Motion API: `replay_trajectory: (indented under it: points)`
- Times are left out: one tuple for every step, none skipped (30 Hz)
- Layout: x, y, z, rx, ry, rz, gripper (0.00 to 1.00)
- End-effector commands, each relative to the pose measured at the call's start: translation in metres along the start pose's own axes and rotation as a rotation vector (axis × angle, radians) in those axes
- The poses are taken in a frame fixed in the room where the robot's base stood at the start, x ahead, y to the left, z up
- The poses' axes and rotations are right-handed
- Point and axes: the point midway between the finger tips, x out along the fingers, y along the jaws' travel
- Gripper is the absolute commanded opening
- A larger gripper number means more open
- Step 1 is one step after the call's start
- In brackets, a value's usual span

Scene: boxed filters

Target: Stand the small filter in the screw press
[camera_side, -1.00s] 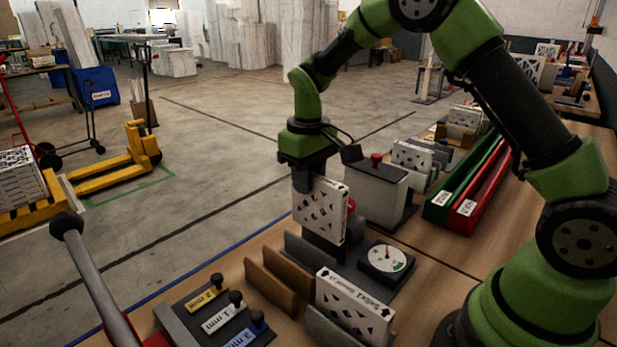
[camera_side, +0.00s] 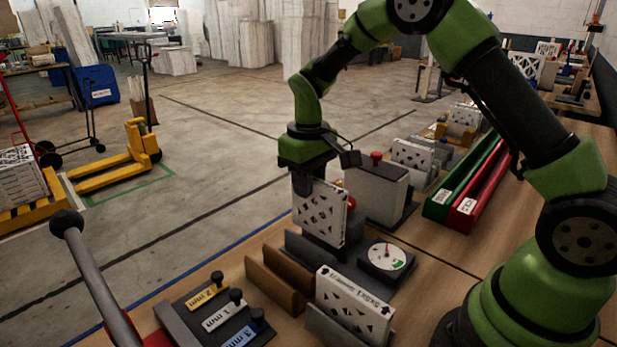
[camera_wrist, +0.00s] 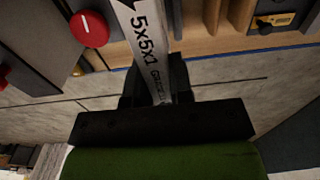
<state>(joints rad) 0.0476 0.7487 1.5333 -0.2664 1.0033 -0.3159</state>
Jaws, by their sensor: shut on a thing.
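My gripper (camera_side: 303,183) is shut on a white filter (camera_side: 320,215) with a perforated face. It holds the filter upright above the bench beside a grey box (camera_side: 376,192). A grey fixture with a round dial (camera_side: 387,257) and an upright grey plate (camera_side: 310,252) stands just below and in front of the filter. I cannot tell clearly which part is the screw press. The filter's lower edge is partly hidden by the fixture, so contact is unclear.
Another white filter (camera_side: 355,307) stands at the front between low plates. Brown dividers (camera_side: 277,278) and a rack of coloured mm gauges (camera_side: 222,318) are at front left. A red knob (camera_wrist: 88,29) is close beside the held filter. Green and red trays (camera_side: 480,190) lie at the right.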

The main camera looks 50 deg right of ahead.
Motion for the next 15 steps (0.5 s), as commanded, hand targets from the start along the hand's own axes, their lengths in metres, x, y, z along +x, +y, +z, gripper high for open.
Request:
replay_trajectory:
  points:
    - [0.002, 0.000, 0.000, 0.000, -0.001, 0.000, 0.00]
    - [0.003, 0.000, 0.000, 0.000, -0.001, 0.000, 0.00]
    - [0.004, 0.000, 0.000, 0.000, -0.001, 0.000, 0.00]
    - [0.005, 0.000, 0.000, 0.001, -0.002, 0.000, 0.00]
    - [0.006, 0.000, 0.000, 0.001, -0.001, 0.000, 0.00]
    - [0.007, 0.000, 0.000, 0.000, -0.001, 0.000, 0.00]
    - [0.008, 0.000, 0.000, 0.000, -0.001, 0.000, 0.00]
    - [0.009, 0.000, 0.000, 0.000, 0.000, 0.000, 0.00]
    - [0.010, 0.000, 0.000, 0.000, 0.000, 0.000, 0.00]
    - [0.010, 0.000, 0.000, 0.000, 0.000, 0.000, 0.00]
    - [0.011, 0.000, 0.000, 0.000, -0.001, 0.000, 0.00]
    - [0.012, 0.000, 0.000, 0.000, -0.001, 0.000, 0.00]
    - [0.013, 0.000, 0.000, 0.000, -0.001, 0.000, 0.00]
    - [0.013, 0.000, 0.000, 0.000, -0.001, 0.000, 0.00]
    - [0.013, 0.000, 0.000, 0.000, -0.001, 0.000, 0.00]
